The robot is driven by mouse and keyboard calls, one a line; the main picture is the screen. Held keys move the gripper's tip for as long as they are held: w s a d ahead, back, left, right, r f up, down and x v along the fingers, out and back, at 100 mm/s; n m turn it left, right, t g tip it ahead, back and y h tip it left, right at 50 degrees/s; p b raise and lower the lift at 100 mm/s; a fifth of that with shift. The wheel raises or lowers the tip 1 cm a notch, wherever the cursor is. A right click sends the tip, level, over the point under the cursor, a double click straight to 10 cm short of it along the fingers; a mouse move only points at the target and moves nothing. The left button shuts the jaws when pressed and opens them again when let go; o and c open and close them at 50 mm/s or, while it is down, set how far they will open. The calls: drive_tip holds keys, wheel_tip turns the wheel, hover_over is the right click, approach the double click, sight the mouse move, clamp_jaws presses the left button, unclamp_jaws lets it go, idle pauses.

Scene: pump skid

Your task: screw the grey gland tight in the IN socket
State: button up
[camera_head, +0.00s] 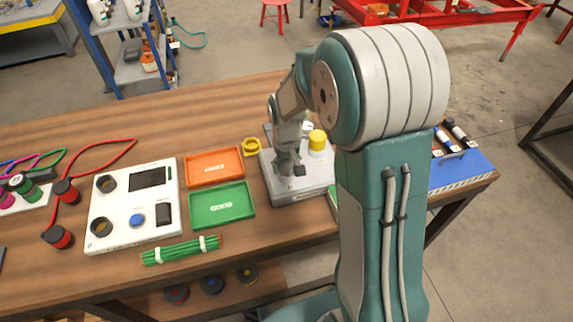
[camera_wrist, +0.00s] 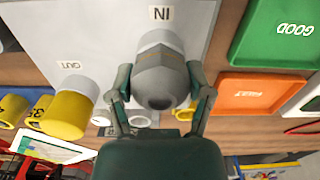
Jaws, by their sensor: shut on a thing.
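The grey gland (camera_wrist: 161,78) is between the two fingers of my gripper (camera_wrist: 162,92) in the wrist view. The fingers are shut on its sides. The gland is at the white IN socket (camera_wrist: 158,38), just below the IN label; whether its thread is fully seated cannot be seen. The grey housing (camera_wrist: 100,28) carries both sockets. The OUT socket (camera_wrist: 82,82) has a yellow part (camera_wrist: 64,114) on it. In the head view my gripper (camera_head: 287,168) reaches down at the housing (camera_head: 300,190), and the gland is hidden there.
An orange tray (camera_head: 215,150) and a green tray (camera_head: 236,211) lie left of the housing. A loose yellow ring (camera_head: 251,146) is by its back left corner. A white panel (camera_head: 118,232) and a green bundle (camera_head: 182,250) lie farther left. A blue block (camera_head: 470,170) is at right.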

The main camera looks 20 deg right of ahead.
drive_tip(key=m, duration=0.3)
drive_tip(key=shift+s+f+m, duration=0.15)
drive_tip(key=shift+m, duration=0.15)
drive_tip(key=m, duration=0.4)
drive_tip(key=o, duration=1.1)
drive_tip(key=n, duration=0.9)
